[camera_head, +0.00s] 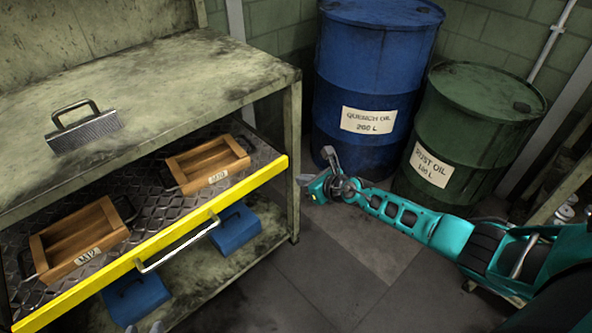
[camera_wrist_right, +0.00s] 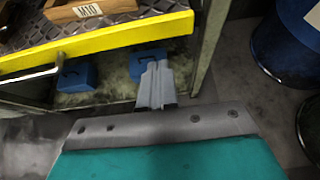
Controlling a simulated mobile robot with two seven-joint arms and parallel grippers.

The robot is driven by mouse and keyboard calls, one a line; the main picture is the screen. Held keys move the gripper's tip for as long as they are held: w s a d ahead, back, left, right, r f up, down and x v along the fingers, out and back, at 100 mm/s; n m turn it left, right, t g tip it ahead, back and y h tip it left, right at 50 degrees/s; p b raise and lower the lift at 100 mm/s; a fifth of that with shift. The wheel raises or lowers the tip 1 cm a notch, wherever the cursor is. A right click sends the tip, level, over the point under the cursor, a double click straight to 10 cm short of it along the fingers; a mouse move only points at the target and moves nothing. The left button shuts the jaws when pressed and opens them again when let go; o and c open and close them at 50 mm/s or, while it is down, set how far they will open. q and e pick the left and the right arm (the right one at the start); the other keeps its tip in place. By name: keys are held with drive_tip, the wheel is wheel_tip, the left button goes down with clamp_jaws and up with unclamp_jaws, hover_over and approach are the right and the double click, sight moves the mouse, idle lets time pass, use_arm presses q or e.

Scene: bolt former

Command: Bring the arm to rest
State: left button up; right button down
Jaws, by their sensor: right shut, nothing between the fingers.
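My right arm reaches in from the right in the head view. Its gripper (camera_head: 304,179) hangs in the open space just right of the workbench's front corner post.
The worn workbench (camera_head: 190,75) has its yellow-fronted drawer (camera_head: 105,285) pulled out, holding wooden trays marked M12 (camera_head: 80,238) and M10 (camera_head: 208,163). A brush-like handled tool (camera_head: 88,130) lies on top. Blue (camera_head: 365,85) and green (camera_head: 470,130) drums stand behind my right arm. Floor in front is clear.

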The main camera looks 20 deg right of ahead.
drive_tip(key=s+a+r+m+t+p, duration=0.2)
drive_tip(key=s+a+r+m+p, duration=0.15)
drive_tip(key=s+a+m, duration=0.9)
use_arm(q)
drive_tip(key=shift+s+a+r+y+p, duration=0.2)
drive_tip(key=shift+s+a+r+p, duration=0.2)
drive_tip(key=shift+a+r, duration=0.2)
drive_tip(key=shift+s+a+r+y+p, duration=0.2)
drive_tip(key=shift+s+a+r+p, duration=0.2)
drive_tip(key=shift+a+r, duration=0.2)
use_arm(e)
drive_tip(key=s+d+r+m+g+h, duration=0.1)
drive_tip(key=s+d+r+m+g, duration=0.1)
drive_tip(key=s+m, duration=1.1)
drive_tip(key=r+m, duration=0.1)
drive_tip(key=m, duration=1)
drive_tip(key=shift+s+d+g+h, duration=0.3)
drive_tip(key=shift+s+h, duration=0.05)
drive_tip(key=shift+h, duration=0.05)
drive_tip(key=shift+m, duration=0.25)
